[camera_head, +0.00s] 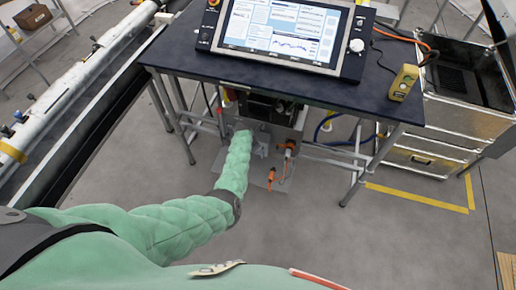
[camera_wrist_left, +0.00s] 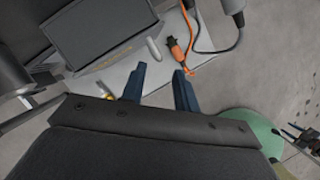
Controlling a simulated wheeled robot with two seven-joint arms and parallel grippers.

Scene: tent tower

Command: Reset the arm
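My left arm (camera_head: 160,228) is green and padded. It comes in from the left in the head view and reaches forward to the space under the dark table. My left gripper (camera_wrist_left: 160,78) shows in the left wrist view with its two dark blue fingers apart and nothing between them. Its tips lie over the edge of a grey plate (camera_wrist_left: 93,82), near an orange-tipped connector (camera_wrist_left: 180,50). In the head view I cannot make out its fingers.
The dark table (camera_head: 190,58) carries a large tilted screen (camera_head: 283,28) and a yellow handheld device (camera_head: 403,82). Orange-tipped tools (camera_head: 283,165) are below it. A metal drawer case (camera_head: 455,125) stands right. A long white tube (camera_head: 75,82) lies left. The floor at centre right is clear.

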